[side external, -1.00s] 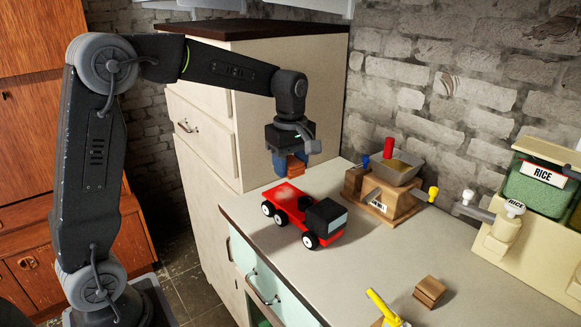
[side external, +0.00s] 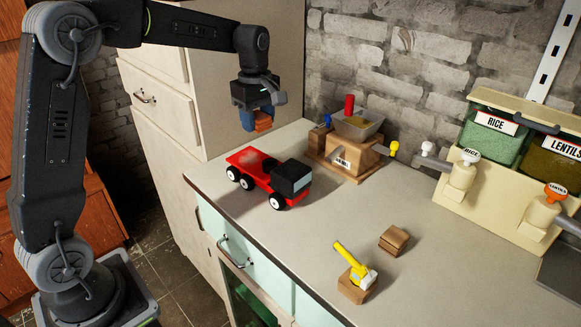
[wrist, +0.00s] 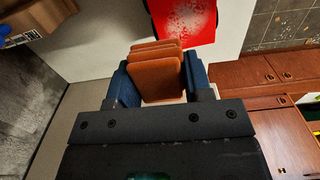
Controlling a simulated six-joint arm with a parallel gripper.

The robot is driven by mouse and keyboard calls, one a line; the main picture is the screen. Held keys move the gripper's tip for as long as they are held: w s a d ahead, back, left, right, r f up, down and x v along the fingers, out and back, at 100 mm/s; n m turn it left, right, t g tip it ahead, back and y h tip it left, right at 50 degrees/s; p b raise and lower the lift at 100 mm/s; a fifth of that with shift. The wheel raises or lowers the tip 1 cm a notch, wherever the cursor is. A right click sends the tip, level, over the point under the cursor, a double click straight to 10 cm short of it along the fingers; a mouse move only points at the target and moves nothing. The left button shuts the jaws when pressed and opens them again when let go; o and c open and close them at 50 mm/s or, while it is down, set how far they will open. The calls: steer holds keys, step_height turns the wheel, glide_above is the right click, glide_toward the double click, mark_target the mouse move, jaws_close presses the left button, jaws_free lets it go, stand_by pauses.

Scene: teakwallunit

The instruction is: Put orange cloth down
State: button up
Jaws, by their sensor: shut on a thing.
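The orange cloth (side external: 264,121) looks like a small folded stack with several layers. My gripper (side external: 256,119) is shut on it and holds it in the air, above and behind the red toy truck near the counter's back left. In the wrist view, the cloth (wrist: 158,72) sits between the two blue fingers of my gripper (wrist: 160,84), its layered end sticking out past them. The cloth's lower part is hidden between the fingers.
The red truck (side external: 259,170) stands below on the counter (side external: 335,215). A wooden grinder-like block (side external: 345,158) is to its right. A yellow-handled tool (side external: 352,262) on a block and a wooden block (side external: 394,239) lie nearer. The rice dispenser (side external: 455,205) stands far right. The counter's middle is clear.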

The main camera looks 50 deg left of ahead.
steer(key=shift+w+f, duration=0.85)
steer(key=shift+w, duration=0.1)
steer(key=w+d+f, duration=0.1)
steer(key=d+f, duration=0.1)
steer(key=d, duration=0.1)
steer(key=w+d+f, duration=0.2)
steer(key=d, duration=0.1)
steer(key=w+d+f, duration=0.1)
steer(key=d+f, duration=0.1)
steer(key=d, duration=0.1)
steer(key=shift+w+d+f, duration=0.25)
steer(key=shift+w, duration=0.1)
steer(key=shift+f, duration=1.95)
steer(key=shift+f, duration=0.1)
steer(key=o, duration=0.6)
step_height(320, 180, up, 12)
steer(key=shift+s+r, duration=0.1)
steer(key=shift+r, duration=0.1)
